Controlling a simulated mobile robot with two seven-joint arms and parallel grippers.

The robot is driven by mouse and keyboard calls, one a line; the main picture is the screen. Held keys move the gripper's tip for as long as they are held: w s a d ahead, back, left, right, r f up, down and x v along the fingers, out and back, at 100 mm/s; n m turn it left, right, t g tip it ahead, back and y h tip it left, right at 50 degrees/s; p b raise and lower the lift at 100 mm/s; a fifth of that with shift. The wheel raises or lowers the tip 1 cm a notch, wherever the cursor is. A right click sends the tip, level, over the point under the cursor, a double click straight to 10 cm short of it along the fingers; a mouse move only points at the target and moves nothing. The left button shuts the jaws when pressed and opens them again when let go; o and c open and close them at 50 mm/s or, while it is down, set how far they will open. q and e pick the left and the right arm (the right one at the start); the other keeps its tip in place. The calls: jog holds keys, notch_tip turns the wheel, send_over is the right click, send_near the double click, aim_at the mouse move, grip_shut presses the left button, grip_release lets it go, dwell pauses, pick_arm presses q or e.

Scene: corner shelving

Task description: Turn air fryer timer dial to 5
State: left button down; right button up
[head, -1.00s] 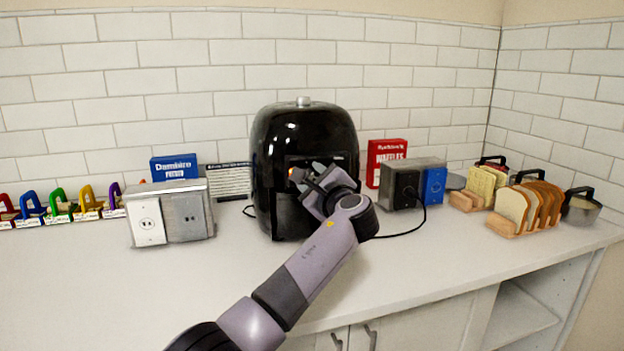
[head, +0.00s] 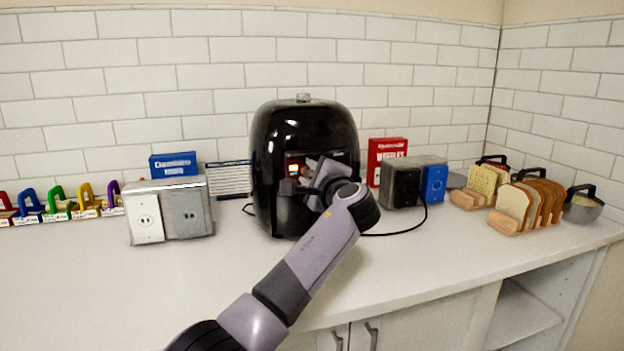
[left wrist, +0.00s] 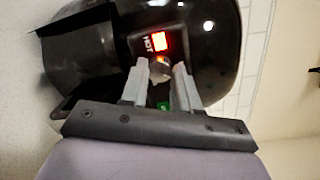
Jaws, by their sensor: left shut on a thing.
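The black air fryer (head: 290,130) stands upright on the counter against the tiled wall. A small light glows orange-red on its front panel in the head view. The left wrist view shows this lit panel (left wrist: 160,41) beside the letters HOT. My left gripper (head: 312,185) is at the front panel. In the left wrist view the timer dial (left wrist: 160,69) sits between the two fingertips, which are closed on its sides. The dial is hidden by the gripper in the head view. Its number markings cannot be read. My right gripper is not in view.
A grey outlet box (head: 170,212) stands left of the fryer, with a blue box (head: 173,166) behind it. A red waffle box (head: 386,155) and another outlet box (head: 412,182) are on the right, with a black cord. The counter front (head: 100,280) is clear.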

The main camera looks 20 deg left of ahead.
pick_arm(q)
jog(key=n+b, duration=0.1)
jog(key=n, duration=0.2)
jog(key=shift+f+n, duration=0.1)
jog(key=shift+n, duration=0.2)
jog(key=shift+n+b, duration=0.45)
jog(key=shift+n, duration=0.45)
jog(key=shift+n+h, duration=0.3)
jog(key=shift+n, duration=0.3)
jog(key=c, duration=0.8)
grip_release()
